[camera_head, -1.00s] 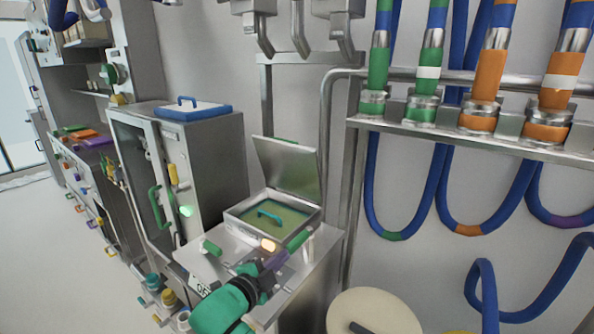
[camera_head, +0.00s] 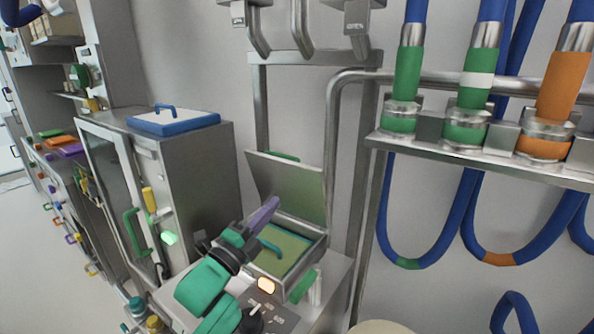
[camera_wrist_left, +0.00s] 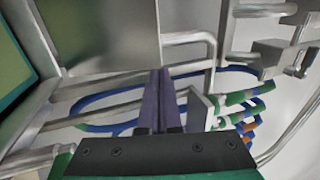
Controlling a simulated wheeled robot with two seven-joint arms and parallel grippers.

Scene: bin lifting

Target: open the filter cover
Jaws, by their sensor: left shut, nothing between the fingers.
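The filter cover (camera_head: 290,185) is a grey metal lid, standing raised and tilted back at the rear of a box (camera_head: 318,250). Inside the box lies a green filter (camera_head: 285,250) with a teal handle (camera_head: 270,247). My left gripper (camera_head: 274,203), with purple fingers, is shut and empty. In the head view it is over the left side of the box, just in front of the cover's lower part; I cannot tell whether it touches. In the left wrist view its closed fingers (camera_wrist_left: 160,85) point forward beside a grey plate (camera_wrist_left: 100,35), likely the cover. My right gripper is not in view.
A grey cabinet (camera_head: 205,180) with a blue-rimmed lid (camera_head: 173,122) stands left of the box. Metal pipes (camera_head: 333,130) rise behind and right of it. Blue hoses (camera_head: 420,245) hang from a rack (camera_head: 480,150) at the right. A lit button (camera_head: 266,285) is on the box's front.

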